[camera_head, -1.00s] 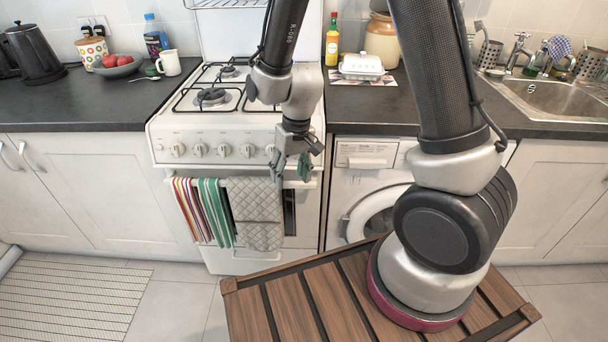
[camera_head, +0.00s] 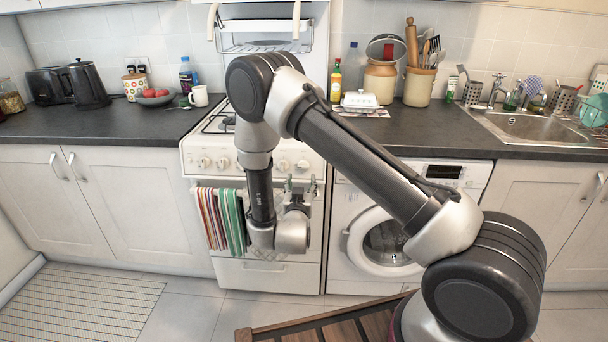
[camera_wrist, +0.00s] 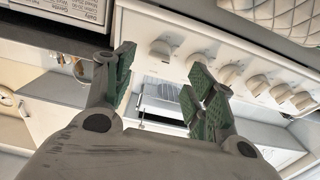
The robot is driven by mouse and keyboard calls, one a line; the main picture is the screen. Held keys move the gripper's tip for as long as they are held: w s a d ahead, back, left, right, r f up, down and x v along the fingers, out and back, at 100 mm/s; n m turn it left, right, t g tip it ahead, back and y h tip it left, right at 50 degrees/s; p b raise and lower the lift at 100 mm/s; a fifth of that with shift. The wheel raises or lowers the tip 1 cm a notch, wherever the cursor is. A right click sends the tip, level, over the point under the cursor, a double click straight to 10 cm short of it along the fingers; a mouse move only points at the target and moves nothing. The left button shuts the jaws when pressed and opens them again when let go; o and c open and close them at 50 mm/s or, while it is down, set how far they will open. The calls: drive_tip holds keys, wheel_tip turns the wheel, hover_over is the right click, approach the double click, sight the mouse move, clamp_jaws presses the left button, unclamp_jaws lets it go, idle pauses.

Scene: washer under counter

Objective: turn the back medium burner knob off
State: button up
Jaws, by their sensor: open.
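The white stove (camera_head: 235,272) has a front panel with a row of knobs. In the wrist view the end knob (camera_wrist: 160,50) on the washer side shows between my fingertips, with a gap in front of them. The neighbouring knob (camera_wrist: 191,62) is close to the right fingertip. I cannot tell which knob is the back medium burner's. My gripper (camera_head: 300,184) is open and empty, just below the right end of the knob row; its green-padded fingers also show in the wrist view (camera_wrist: 162,62). My arm hides the middle knobs in the head view.
Striped towels (camera_head: 220,218) hang below the panel. A quilted cloth (camera_wrist: 285,15) is near the knobs in the wrist view. The washer (camera_head: 385,240) stands right of the stove. A butter dish (camera_head: 361,100) and bottle (camera_head: 336,82) are on the counter.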

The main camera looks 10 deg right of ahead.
sight(303, 169)
drive_tip(key=x, duration=0.7)
drive_tip(key=shift+w+d+r, duration=0.1)
drive_tip(key=shift+w+r, duration=0.1)
drive_tip(key=shift+w, duration=0.2)
drive_tip(key=c, duration=1)
